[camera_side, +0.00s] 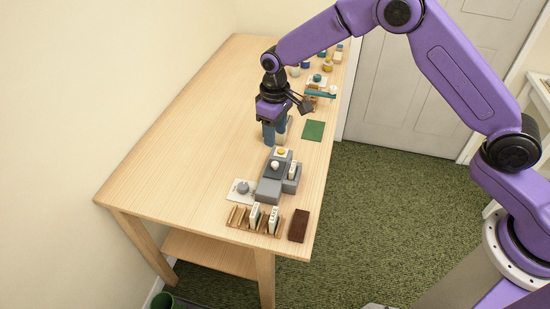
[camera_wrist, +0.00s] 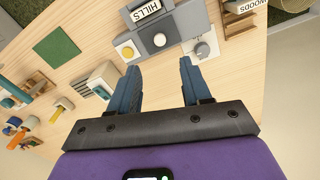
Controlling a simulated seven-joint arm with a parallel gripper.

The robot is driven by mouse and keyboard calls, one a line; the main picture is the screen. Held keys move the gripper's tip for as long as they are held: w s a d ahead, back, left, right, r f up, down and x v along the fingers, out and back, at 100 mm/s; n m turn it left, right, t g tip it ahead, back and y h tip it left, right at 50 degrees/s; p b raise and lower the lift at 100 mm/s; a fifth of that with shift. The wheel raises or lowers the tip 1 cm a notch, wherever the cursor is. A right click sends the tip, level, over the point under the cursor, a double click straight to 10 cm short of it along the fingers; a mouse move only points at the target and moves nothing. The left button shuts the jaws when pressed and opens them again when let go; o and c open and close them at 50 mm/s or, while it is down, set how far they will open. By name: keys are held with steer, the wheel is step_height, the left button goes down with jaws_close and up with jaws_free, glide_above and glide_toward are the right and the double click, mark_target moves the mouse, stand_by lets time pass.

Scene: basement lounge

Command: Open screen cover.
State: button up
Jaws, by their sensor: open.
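A grey device (camera_side: 272,172) stands on the wooden table, with a yellow button (camera_side: 281,151), a pale round knob (camera_side: 275,165) and a grey block-like part (camera_side: 268,191) at its near end. I cannot tell for sure which part is the screen cover. In the wrist view the grey device (camera_wrist: 183,20) is at the top, with a yellow button (camera_wrist: 128,53), a white knob (camera_wrist: 160,40) and a card reading HILLS (camera_wrist: 145,9). My gripper (camera_side: 275,142) is open and empty, pointing down beyond the device; its fingers (camera_wrist: 159,66) show below the device.
A grey dial (camera_side: 242,187) on a white plate sits left of the device. A wooden card rack (camera_side: 253,222) and a dark brown block (camera_side: 299,226) are near the front edge. A green mat (camera_side: 313,130) and small items lie farther back. The table's left side is clear.

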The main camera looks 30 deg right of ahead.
mark_target(275, 163)
step_height(275, 163, down, 10)
steer(key=shift+f, duration=0.2)
stand_by(0.3)
jaws_close()
